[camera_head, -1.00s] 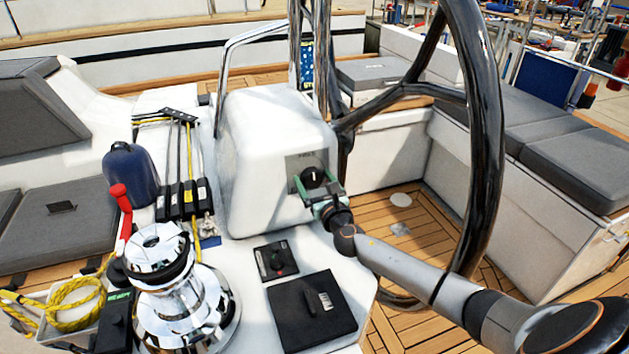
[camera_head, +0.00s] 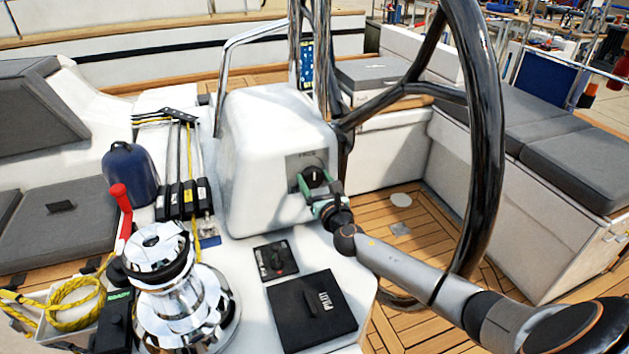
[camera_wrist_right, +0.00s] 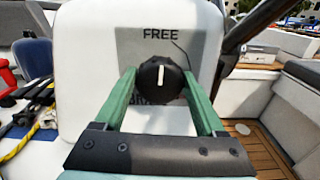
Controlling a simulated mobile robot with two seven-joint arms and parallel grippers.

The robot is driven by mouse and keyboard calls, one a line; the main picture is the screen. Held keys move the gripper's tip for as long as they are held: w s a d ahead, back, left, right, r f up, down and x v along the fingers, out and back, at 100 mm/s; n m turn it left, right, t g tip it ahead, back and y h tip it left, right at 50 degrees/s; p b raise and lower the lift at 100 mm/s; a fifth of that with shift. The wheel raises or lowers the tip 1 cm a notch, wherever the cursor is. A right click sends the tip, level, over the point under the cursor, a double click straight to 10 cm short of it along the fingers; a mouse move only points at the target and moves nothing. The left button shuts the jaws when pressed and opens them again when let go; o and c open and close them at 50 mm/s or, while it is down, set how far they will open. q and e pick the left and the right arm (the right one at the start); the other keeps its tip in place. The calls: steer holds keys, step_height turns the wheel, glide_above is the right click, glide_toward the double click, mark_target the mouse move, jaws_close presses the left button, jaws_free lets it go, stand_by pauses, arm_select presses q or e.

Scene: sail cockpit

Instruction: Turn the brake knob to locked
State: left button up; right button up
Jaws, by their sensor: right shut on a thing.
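The brake knob (camera_head: 315,176) is a round black knob with a white pointer line, on a grey plate on the white steering pedestal (camera_head: 262,160). In the right wrist view the knob (camera_wrist_right: 160,80) shows its white line close to upright, toward the word FREE printed above it. Lettering below the knob is mostly hidden by it. My right gripper (camera_head: 318,186) reaches the knob from the front right. In the right wrist view its two green fingers (camera_wrist_right: 160,84) stand either side of the knob, shut on it. My left gripper is not in view.
The large black steering wheel (camera_head: 487,140) stands right of the knob, and my right arm passes by its lower rim. A chrome winch (camera_head: 183,300) with a red-handled lever, a small black switch panel (camera_head: 276,260) and a black pilot cover (camera_head: 312,311) lie below left.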

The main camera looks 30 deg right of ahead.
steer(key=m+b, duration=0.1)
steer(key=m, duration=0.5)
steer(key=shift+h, duration=0.3)
steer(key=m, duration=0.4)
steer(key=shift+d+g+b, duration=0.1)
steer(key=shift+g+b, duration=0.2)
steer(key=m, duration=0.2)
steer(key=shift+m, duration=0.4)
steer(key=m, duration=0.5)
steer(key=shift+f+m+g+p, duration=0.1)
steer(key=shift+m+g+p, duration=0.2)
steer(key=m+p, duration=0.1)
steer(key=m, duration=0.4)
steer(key=shift+f, duration=0.1)
steer(key=shift+m, duration=0.4)
steer(key=o, duration=1.3)
steer(key=shift+o, duration=0.2)
steer(key=shift+s, duration=0.15)
